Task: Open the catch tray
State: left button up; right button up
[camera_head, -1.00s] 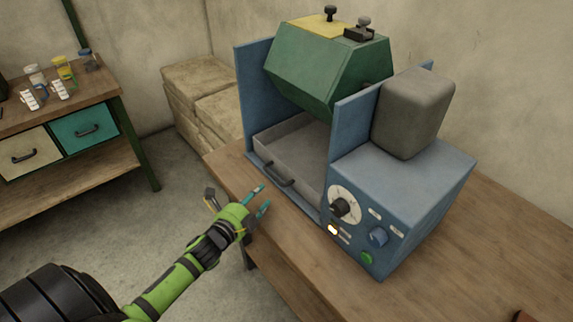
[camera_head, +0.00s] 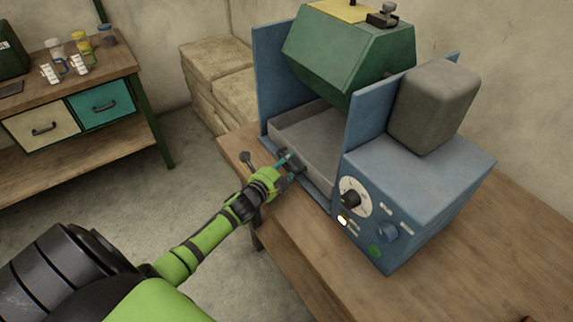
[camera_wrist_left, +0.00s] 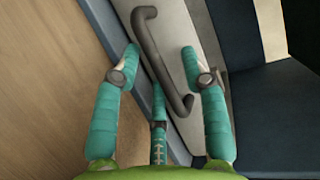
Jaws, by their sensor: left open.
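The catch tray (camera_head: 303,128) is a grey, shallow tray under the green drum (camera_head: 350,48) of the blue machine. It sits between the machine's two side walls. Its dark bar handle (camera_wrist_left: 163,62) runs between the open fingers of my left gripper (camera_wrist_left: 160,62) in the left wrist view. The fingers stand on either side of the handle and do not grip it. In the head view my left gripper (camera_head: 285,162) is at the tray's front and hides most of the handle. My right gripper is not in view.
The machine's control box (camera_head: 415,195) with knobs stands right of the tray. The wooden table (camera_head: 480,265) is clear at the front right. A bench with drawers (camera_head: 98,104) stands at the far left, and stacked blocks (camera_head: 218,82) are behind.

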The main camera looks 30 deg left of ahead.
pick_arm(q)
grip_shut()
jog(key=s+a+p, duration=0.2)
jog(key=s+a, duration=0.2)
jog(key=s, duration=0.5)
jog(key=s+a+p, duration=0.2)
jog(key=s+a, duration=0.2)
jog(key=s, duration=0.6)
jog(key=shift+s, duration=0.2)
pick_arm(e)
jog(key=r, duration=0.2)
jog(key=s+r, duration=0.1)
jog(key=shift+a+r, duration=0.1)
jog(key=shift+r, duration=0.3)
pick_arm(q)
grip_release()
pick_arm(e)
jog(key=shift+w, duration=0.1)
pick_arm(q)
jog(key=s+r, duration=0.2)
jog(key=s, duration=0.9)
jog(key=shift+s, duration=0.4)
